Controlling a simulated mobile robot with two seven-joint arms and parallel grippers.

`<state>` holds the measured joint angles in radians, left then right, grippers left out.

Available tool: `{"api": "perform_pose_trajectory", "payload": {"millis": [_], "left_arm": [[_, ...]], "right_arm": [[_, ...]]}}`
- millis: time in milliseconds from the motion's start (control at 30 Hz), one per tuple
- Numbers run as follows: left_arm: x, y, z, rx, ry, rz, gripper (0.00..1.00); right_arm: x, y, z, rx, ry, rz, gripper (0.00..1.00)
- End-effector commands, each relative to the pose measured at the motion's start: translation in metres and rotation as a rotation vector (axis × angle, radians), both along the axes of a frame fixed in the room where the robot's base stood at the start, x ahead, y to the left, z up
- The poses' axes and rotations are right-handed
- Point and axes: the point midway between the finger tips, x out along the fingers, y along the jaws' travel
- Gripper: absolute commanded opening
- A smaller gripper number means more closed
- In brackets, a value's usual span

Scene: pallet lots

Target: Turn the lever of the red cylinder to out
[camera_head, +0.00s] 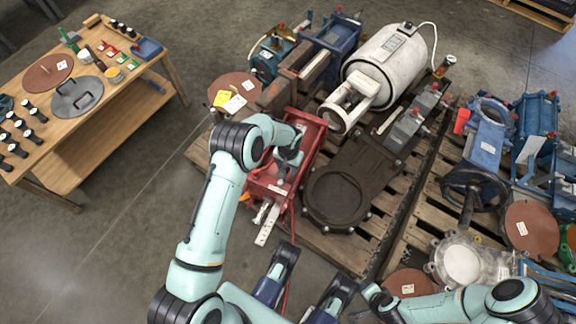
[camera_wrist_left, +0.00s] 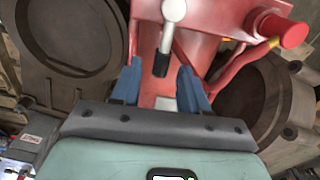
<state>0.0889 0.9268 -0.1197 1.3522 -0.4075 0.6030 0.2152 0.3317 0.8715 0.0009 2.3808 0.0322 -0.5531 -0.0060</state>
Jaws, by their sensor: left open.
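The red cylinder (camera_head: 313,133) lies on a wooden pallet in the middle of the head view, partly covered by my left arm. In the left wrist view its red body (camera_wrist_left: 225,18) fills the top. Its lever (camera_wrist_left: 167,40) has a pale round hub and a black tip pointing toward my gripper. My left gripper (camera_wrist_left: 159,78) is open, with one blue finger on each side of the lever tip; gaps show on both sides. In the head view my left gripper (camera_head: 285,172) is over the red cylinder, and the lever is hard to make out.
A dark round-ended valve (camera_head: 336,197) lies right of the red cylinder. A white tank (camera_head: 388,65) is behind it. Blue valves (camera_head: 488,140) and rusty discs fill the right pallet. A wooden table (camera_head: 112,140) stands left, with clear floor between.

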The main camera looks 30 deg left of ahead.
Motion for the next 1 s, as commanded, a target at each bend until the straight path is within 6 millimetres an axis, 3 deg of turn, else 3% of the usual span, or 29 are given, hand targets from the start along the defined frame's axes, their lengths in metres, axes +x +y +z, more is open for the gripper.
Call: {"api": "perform_pose_trajectory", "payload": {"millis": [167, 233, 300, 333, 667, 1000], "left_arm": [[0.000, 0.000, 0.000, 0.000, 0.000, 0.000, 0.44], [0.000, 0.000, 0.000, 0.000, 0.000, 0.000, 0.28], [0.000, 0.000, 0.000, 0.000, 0.000, 0.000, 0.05], [0.000, 0.000, 0.000, 0.000, 0.000, 0.000, 0.00], [0.000, 0.001, 0.000, 0.000, 0.000, 0.023, 0.00], [-0.003, 0.014, -0.001, 0.001, 0.001, 0.212, 0.00]], "right_arm": [[0.000, 0.000, 0.000, 0.000, 0.001, -0.001, 0.43], [0.000, 0.000, 0.000, -0.001, 0.001, -0.001, 0.43], [0.000, 0.000, 0.000, -0.001, 0.001, -0.001, 0.43], [0.000, 0.000, 0.000, -0.001, 0.001, -0.001, 0.43], [-0.001, 0.000, -0.001, 0.000, 0.002, -0.001, 0.43], [-0.008, -0.001, -0.008, 0.001, 0.029, -0.002, 0.43]]}}
